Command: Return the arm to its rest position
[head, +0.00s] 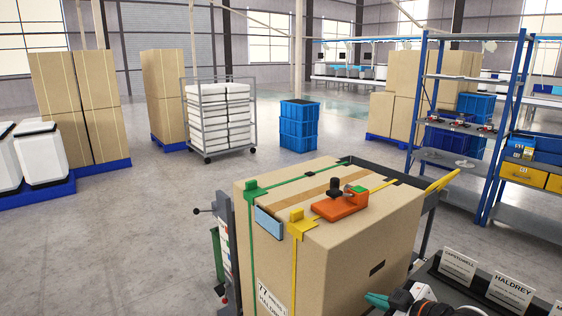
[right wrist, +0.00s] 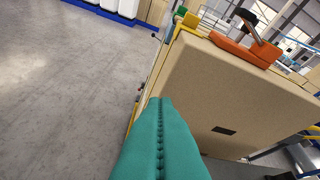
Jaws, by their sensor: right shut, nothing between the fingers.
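My right gripper (head: 376,299) shows low in the head view, in front of the near face of a large cardboard box (head: 345,255). In the right wrist view its two teal fingers (right wrist: 160,104) are pressed together along their ribbed inner faces, with nothing between them. The box (right wrist: 235,105) fills the right of that view, beyond the fingers. I cannot tell whether the fingertips touch it. My left gripper does not show.
An orange tool (head: 342,204), also in the wrist view (right wrist: 246,48), sits on the strapped box. Name cards (head: 510,290) stand at the lower right. Blue shelving (head: 460,110) stands at the right. Open grey floor (head: 120,235) lies to the left.

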